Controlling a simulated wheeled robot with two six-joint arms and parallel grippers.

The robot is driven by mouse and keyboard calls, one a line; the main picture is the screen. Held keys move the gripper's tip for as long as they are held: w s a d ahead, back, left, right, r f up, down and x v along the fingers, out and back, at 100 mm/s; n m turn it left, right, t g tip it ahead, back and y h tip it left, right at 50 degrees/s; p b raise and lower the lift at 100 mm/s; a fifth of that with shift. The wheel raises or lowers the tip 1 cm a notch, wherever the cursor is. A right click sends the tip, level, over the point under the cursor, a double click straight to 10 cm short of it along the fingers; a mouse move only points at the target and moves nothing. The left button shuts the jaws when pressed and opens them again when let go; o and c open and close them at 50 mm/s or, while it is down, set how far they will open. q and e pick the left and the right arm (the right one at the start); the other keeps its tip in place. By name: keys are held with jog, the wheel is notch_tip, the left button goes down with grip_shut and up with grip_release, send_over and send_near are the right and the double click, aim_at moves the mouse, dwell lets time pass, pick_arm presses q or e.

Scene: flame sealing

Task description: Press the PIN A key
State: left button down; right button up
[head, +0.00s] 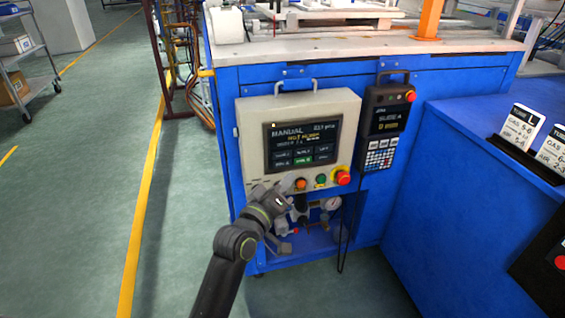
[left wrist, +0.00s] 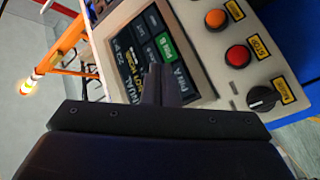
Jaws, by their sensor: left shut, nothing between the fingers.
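The PIN A key (head: 283,163) is in the bottom row of the dark touch screen (head: 270,145) on a light grey control panel, left of the green-lit PIN B key (head: 303,161). My left gripper (head: 281,199) is just below the panel's lower edge in the head view. In the left wrist view my left gripper (left wrist: 160,82) is shut and empty, its fingers pointing at the screen. There the PIN A key (left wrist: 181,76) shows beside the fingertips, partly hidden by them. I cannot tell whether they touch the screen. My right gripper is not in view.
An orange button (left wrist: 215,18), a red button (left wrist: 238,56) and a black knob (left wrist: 262,98) stick out along the panel edge. A red emergency stop (head: 343,177) is at the panel's right corner. A keypad pendant (head: 385,125) hangs to the right.

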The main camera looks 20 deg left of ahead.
pick_arm(q)
jog(key=shift+s+d, duration=0.55)
jog(key=shift+s, duration=0.25)
jog(key=shift+f, duration=0.1)
